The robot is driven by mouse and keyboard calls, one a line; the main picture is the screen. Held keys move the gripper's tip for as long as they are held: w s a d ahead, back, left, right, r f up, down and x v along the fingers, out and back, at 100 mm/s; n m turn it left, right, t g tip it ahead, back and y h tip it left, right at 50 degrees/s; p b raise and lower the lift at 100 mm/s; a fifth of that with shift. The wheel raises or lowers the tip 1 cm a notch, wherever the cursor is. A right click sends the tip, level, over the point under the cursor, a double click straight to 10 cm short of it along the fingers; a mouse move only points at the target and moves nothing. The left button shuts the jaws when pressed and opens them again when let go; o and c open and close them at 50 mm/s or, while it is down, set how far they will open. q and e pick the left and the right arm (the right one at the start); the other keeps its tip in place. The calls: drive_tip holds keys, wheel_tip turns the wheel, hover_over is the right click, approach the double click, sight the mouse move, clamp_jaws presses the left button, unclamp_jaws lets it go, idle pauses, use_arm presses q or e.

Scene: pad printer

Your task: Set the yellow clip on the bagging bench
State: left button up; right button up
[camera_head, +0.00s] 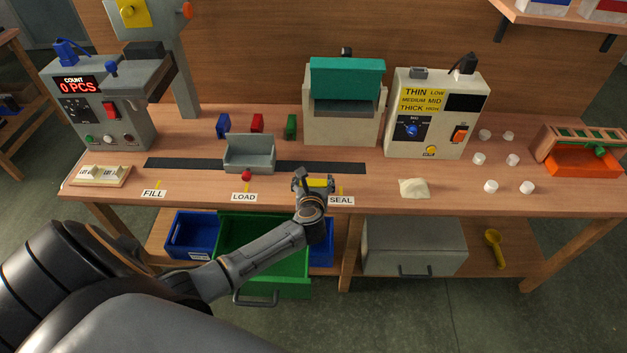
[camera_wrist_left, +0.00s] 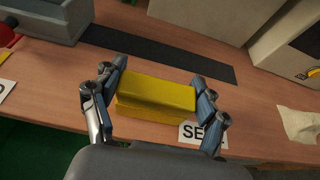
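The yellow clip (camera_head: 318,183) is a plain yellow block at the front of the wooden bench (camera_head: 390,196), by the SEAL label. In the left wrist view the yellow clip (camera_wrist_left: 155,97) lies crosswise between the two fingers of my left gripper (camera_wrist_left: 158,92), which meet its two ends. My left gripper (camera_head: 313,184) is shut on it in the head view too, with the arm reaching in from the front left. I cannot tell whether the clip's underside touches the bench top. My right gripper is out of view.
A grey tray (camera_head: 249,155) and red knob (camera_head: 246,175) are left of the gripper. Blue (camera_head: 223,125), red (camera_head: 257,123) and green (camera_head: 290,126) clips stand behind. A sealer (camera_head: 342,115) is at the back, a cream pouch (camera_head: 413,188) to the right. An open green drawer (camera_head: 262,282) is below.

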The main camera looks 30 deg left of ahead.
use_arm(q)
drive_tip(key=o, duration=0.4)
drive_tip(key=shift+r, duration=0.15)
drive_tip(key=shift+v, duration=6)
